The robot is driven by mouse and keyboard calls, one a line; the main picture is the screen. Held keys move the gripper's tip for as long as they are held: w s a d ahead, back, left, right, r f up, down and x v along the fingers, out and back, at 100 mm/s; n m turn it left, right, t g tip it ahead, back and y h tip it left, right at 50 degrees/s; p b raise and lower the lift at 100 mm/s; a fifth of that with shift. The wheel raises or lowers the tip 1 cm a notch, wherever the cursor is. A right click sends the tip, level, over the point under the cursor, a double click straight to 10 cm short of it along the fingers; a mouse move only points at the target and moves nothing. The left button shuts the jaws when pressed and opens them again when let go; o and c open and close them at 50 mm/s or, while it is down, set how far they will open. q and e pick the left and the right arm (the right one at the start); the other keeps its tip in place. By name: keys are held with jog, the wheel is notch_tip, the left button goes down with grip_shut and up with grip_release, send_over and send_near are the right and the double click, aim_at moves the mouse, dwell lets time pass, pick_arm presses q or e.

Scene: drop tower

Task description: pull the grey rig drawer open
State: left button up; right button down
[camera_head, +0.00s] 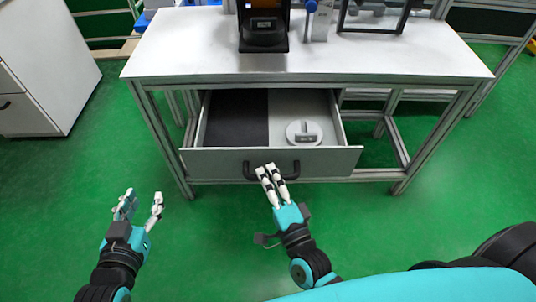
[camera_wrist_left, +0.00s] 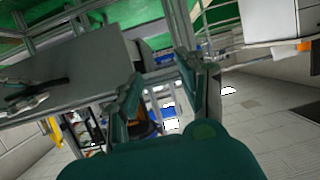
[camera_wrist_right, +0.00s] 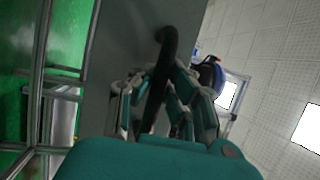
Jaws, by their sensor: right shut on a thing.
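The grey rig drawer (camera_head: 220,162) stands pulled out from under the white table. Its inside shows a dark area on the left and a light area on the right. A black handle (camera_head: 247,172) is on its front, and it also shows in the right wrist view (camera_wrist_right: 166,45). My right gripper (camera_head: 270,172) is at the handle, shut on it; the fingers lie on either side of the bar in the right wrist view (camera_wrist_right: 155,100). My left gripper (camera_head: 140,200) is open and empty, left of the drawer and apart from it.
A round white piece with a grey block (camera_head: 304,132) lies in the drawer's right part. The white tabletop (camera_head: 190,50) carries a dark device (camera_head: 263,32) and a frame (camera_head: 375,15). A white cabinet (camera_head: 40,70) stands at the left. Green floor is clear around the drawer.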

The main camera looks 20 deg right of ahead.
pick_arm(q)
jog(key=shift+s+a+f+g+y+p, duration=0.1)
jog(key=shift+s+a+f+g+y, duration=0.1)
jog(key=shift+s+f+g, duration=0.3)
jog(key=shift+s+a+f+g+y+p, duration=0.15)
jog(key=shift+s+f+g, duration=0.15)
jog(key=shift+f, duration=0.35)
jog(key=shift+s+a+f+g+y+p, duration=0.1)
jog(key=shift+s+a+f+g, duration=0.1)
jog(key=shift+s+f+g, duration=0.3)
pick_arm(e)
jog(key=shift+s+a+f, duration=0.1)
jog(key=shift+s+a, duration=0.1)
jog(key=shift+s, duration=0.55)
jog(key=shift+s+a+f, duration=0.1)
jog(key=shift+s+a, duration=0.1)
jog(key=shift+s, duration=0.5)
pick_arm(q)
jog(key=shift+w+f, duration=0.1)
jog(key=shift+w, duration=0.05)
pick_arm(e)
jog(key=c, duration=1.3)
grip_release()
jog(key=shift+r, duration=0.15)
jog(key=v, duration=1.2)
